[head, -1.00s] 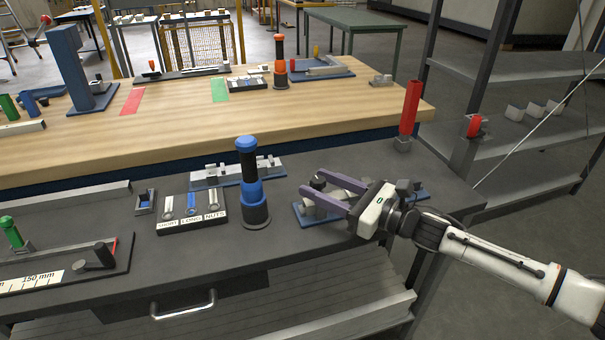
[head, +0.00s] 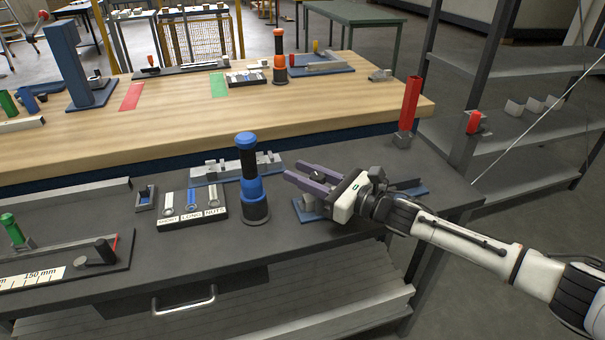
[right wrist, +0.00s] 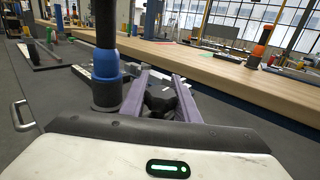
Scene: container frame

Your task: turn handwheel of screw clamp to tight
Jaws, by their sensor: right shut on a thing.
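The screw clamp has a blue base (head: 412,189) and grey metal blocks (head: 308,203) at the right end of the dark bench. Its dark handwheel (head: 317,176) sits between the purple fingers of my right gripper (head: 295,171). In the right wrist view the dark handwheel (right wrist: 160,98) also shows between the fingers, which are shut on it. My gripper's body covers the middle of the clamp. The screw and the clamp's jaw contact are hidden. My left gripper is not in view.
A blue-and-black upright tool (head: 250,185) stands close left of my fingertips. A grey fixture on a blue plate (head: 235,167) lies behind it. A labelled tray (head: 191,207) sits further left.

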